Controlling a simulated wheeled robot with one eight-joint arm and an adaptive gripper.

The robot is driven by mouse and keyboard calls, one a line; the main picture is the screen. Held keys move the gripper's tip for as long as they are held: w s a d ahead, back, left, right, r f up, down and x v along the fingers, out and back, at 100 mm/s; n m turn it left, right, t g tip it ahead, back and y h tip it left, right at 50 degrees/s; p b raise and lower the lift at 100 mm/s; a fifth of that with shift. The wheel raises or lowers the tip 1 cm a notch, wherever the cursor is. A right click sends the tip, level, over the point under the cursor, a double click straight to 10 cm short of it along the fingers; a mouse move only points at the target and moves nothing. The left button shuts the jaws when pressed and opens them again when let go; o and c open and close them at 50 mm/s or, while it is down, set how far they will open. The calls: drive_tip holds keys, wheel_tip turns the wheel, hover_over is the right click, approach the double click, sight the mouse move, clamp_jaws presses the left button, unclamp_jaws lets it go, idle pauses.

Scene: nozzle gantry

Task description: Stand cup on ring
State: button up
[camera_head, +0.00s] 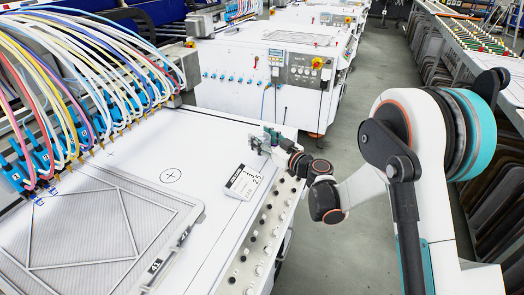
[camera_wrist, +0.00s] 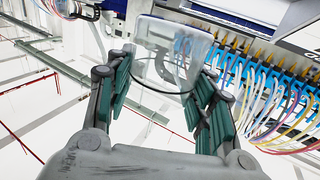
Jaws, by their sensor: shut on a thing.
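The clear cup (camera_wrist: 168,45) shows in the wrist view between the green finger pads of my gripper (camera_wrist: 163,78). My gripper is shut on it, and a dark curved rim line shows on its near end. In the head view my gripper (camera_head: 268,143) is near the right edge of the white table, right of the ring; I cannot make out the cup clearly there. The ring (camera_head: 171,175) is a thin black circle with a cross in it, drawn on the white tabletop, with nothing on it.
A grey mesh frame (camera_head: 95,230) lies at the lower left. Nozzles with coloured hoses (camera_head: 75,90) hang along the table's left and back. Knobs (camera_head: 262,232) line the right edge.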

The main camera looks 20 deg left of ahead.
drive_tip(key=shift+f+b, duration=0.75)
drive_tip(key=shift+f, duration=1.1)
drive_tip(key=shift+f, duration=0.1)
drive_tip(key=o, duration=0.9)
drive_tip(key=shift+c, duration=0.2)
drive_tip(key=shift+f, duration=0.1)
drive_tip(key=p+v, duration=0.1)
drive_tip(key=v, duration=1.2)
drive_tip(key=shift+s+d+r, duration=0.25)
drive_tip(key=shift+s+r, duration=0.05)
drive_tip(key=shift+s, duration=0.05)
